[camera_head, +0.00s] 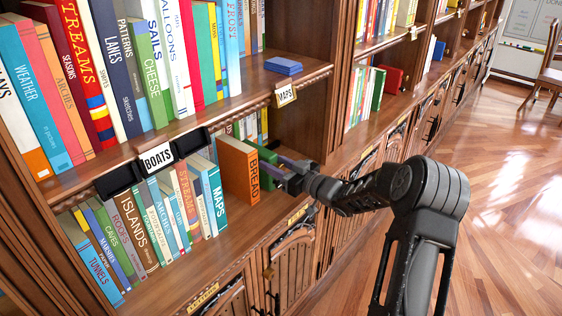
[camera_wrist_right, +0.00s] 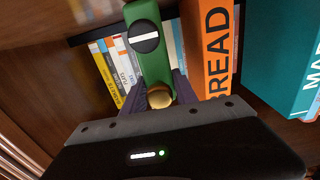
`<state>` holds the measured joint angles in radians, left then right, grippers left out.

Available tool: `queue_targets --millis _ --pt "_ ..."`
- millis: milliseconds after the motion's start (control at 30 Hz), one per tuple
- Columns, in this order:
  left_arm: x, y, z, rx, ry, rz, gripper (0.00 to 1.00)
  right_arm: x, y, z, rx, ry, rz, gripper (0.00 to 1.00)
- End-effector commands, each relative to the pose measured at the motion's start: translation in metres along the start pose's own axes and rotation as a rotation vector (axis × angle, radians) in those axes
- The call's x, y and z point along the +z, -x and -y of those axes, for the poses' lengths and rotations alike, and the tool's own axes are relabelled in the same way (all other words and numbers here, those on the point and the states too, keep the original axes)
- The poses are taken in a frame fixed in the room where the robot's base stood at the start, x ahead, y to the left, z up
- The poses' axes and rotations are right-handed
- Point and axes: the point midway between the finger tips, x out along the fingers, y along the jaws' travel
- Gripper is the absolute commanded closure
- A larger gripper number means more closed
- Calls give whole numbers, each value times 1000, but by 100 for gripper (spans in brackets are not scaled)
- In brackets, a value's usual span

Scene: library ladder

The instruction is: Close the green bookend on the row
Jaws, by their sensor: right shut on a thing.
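The green bookend (camera_head: 264,154) stands on the lower shelf, just right of the orange BREAD book (camera_head: 239,170) in the head view. In the right wrist view the bookend (camera_wrist_right: 152,70) has a dark round disc with a white bar and a brass knob (camera_wrist_right: 159,96). My right gripper (camera_head: 287,169) is shut on the bookend at this knob; its fingers flank the knob in the wrist view. A narrow gap shows between the bookend and the BREAD book (camera_wrist_right: 208,60) there. The row (camera_head: 150,220) runs left from the BREAD book. My left gripper is out of view.
The BREAD book stands further out than the row's MAPS book (camera_head: 212,196). Thin books (camera_wrist_right: 108,65) stand deeper in the shelf behind the bookend. The BOATS label (camera_head: 157,158) and upper shelf edge run above. Open floor (camera_head: 500,200) lies to the right.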

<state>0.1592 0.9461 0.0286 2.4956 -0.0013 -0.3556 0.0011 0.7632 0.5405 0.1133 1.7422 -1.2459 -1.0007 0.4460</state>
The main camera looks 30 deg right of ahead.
Motion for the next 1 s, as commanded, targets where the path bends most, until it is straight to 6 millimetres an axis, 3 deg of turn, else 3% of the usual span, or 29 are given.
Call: queue_targets --millis 367,400,500,833,1000 --pt "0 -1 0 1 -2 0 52 -1 1 3 3 3 -1 100" --pt "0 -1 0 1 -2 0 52 -1 1 3 3 3 -1 63" --pt "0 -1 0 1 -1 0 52 -1 0 3 3 3 -1 55" --pt "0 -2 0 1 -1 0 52 -1 3 3 3 3 -1 54" --pt "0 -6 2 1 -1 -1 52 0 19 3 4 3 0 54"
